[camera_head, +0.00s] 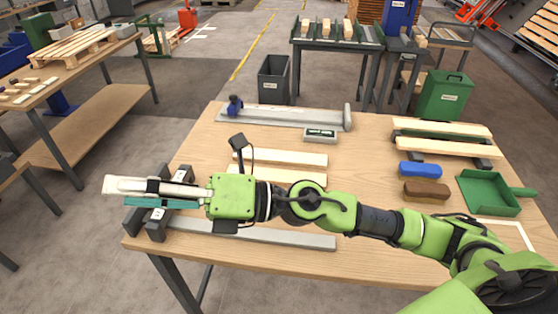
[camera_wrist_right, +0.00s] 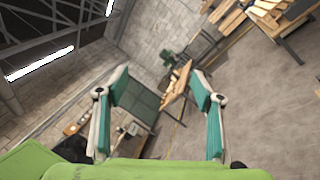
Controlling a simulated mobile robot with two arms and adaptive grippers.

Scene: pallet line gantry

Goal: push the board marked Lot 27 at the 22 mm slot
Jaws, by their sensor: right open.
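Two pale wooden boards lie mid-table in the head view: a rear one (camera_head: 290,158) and a front one (camera_head: 283,176), the front one partly behind my right gripper. Two more boards (camera_head: 445,128) lie on dark supports at the right. I cannot read a Lot 27 mark on any board. A grey metal block fixture (camera_head: 157,226) with small labels stands at the table's left front corner; its slot sizes are unreadable. My right gripper (camera_head: 120,193) extends across the fixture, past the left table edge. In the right wrist view its fingers (camera_wrist_right: 158,82) are apart with nothing between them.
A long grey rail with a blue clamp (camera_head: 235,105) lies along the back, beside a small display box (camera_head: 320,135). Blue (camera_head: 420,171) and brown (camera_head: 427,190) blocks and a green dustpan (camera_head: 487,193) lie at right. A grey bar (camera_head: 270,235) runs along the front.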

